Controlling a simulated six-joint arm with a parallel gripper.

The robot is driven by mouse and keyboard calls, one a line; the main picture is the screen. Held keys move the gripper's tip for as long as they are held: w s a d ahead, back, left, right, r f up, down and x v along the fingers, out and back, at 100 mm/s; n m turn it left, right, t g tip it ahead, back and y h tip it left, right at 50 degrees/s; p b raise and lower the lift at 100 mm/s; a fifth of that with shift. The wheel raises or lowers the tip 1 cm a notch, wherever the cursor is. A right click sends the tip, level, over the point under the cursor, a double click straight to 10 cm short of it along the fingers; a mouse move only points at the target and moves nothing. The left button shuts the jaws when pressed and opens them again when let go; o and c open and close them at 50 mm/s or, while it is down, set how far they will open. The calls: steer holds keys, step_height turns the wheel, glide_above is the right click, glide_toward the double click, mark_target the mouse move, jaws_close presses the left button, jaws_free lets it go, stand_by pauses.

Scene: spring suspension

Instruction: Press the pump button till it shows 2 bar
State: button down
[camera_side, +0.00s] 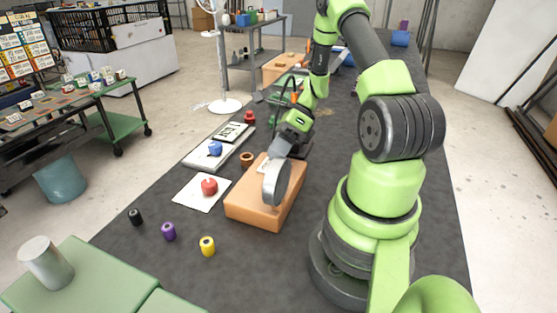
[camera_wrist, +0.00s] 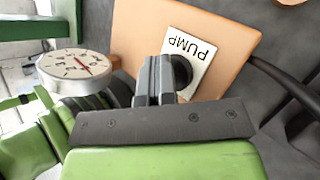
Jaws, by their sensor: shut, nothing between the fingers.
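The pump is an orange box (camera_side: 250,208) on the dark table; its top also shows in the wrist view (camera_wrist: 135,35). A white label reading PUMP (camera_wrist: 203,55) lies on it. A round black button (camera_wrist: 184,70) sits on the label, partly hidden by my fingers. My gripper (camera_wrist: 155,62) is shut and empty, its fingertips over the label just beside the button; I cannot tell whether they touch it. In the side view my gripper (camera_side: 276,158) is low over the box. A round gauge (camera_wrist: 75,66) has a white dial and red needle; its reading is too small to tell.
A black cable (camera_wrist: 285,85) runs right of the box.

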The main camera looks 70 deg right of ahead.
steer(key=shift+r, duration=1.1)
steer(key=shift+r, duration=0.1)
step_height(320, 180, up, 5)
steer(key=shift+f, duration=0.1)
stand_by(0.5)
steer(key=a+r+n+g+h, duration=0.1)
steer(key=a+r+n+h, duration=0.3)
steer(key=a+r+n, duration=0.75)
steer(key=s+a+r+n+t+h, duration=0.2)
steer(key=s+a+r+n+t, duration=0.2)
steer(key=n, duration=1.2)
steer(key=s+a+r, duration=0.1)
steer(key=s+a, duration=0.1)
steer(key=s, duration=0.1)
steer(key=shift+r, duration=0.2)
